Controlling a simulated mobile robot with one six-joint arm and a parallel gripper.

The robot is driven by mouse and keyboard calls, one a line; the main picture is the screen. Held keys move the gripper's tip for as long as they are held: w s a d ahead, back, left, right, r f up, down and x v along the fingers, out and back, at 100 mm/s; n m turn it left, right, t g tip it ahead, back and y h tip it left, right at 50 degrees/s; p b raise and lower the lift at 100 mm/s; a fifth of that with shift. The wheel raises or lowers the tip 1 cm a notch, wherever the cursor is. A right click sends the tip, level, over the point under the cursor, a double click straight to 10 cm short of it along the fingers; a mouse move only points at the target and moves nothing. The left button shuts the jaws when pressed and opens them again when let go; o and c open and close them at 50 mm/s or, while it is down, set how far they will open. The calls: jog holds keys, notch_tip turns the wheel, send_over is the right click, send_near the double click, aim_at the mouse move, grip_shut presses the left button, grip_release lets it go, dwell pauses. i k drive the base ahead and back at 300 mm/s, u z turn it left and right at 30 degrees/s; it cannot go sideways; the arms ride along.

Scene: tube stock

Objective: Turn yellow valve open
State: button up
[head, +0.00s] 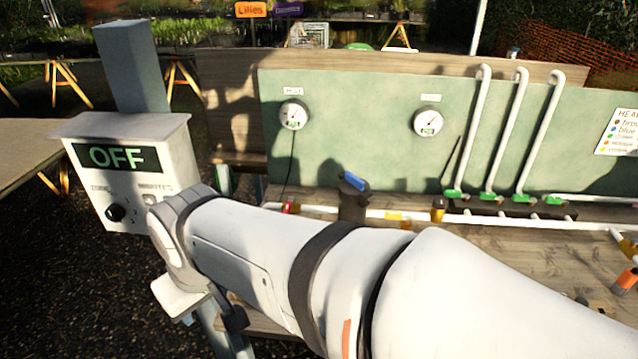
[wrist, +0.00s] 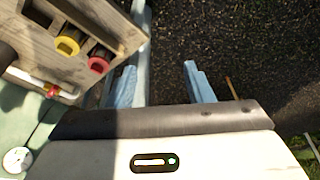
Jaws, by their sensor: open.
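Yellow fittings show on the white pipe along the bench in the head view: a small yellow piece (head: 394,216) right of the black housing with a blue lever, and a yellow-topped dark piece (head: 437,210) further right. I cannot tell which of them is the yellow valve, or its setting. In the wrist view a yellow ring (wrist: 68,46) and a red ring (wrist: 98,64) sit in a wooden rack at the upper left. My gripper (wrist: 160,85) is open and empty, its two blue fingers apart over dark gravel, right of the rack.
A control box (head: 130,170) with an OFF sign stands left of my arm. The bench (head: 540,255) lies behind and right of my arm, with a green panel (head: 350,130) carrying two gauges. A red valve (wrist: 52,90) shows beside the rack.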

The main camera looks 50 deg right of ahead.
aim_at(392, 215)
jog(key=z, duration=2.1)
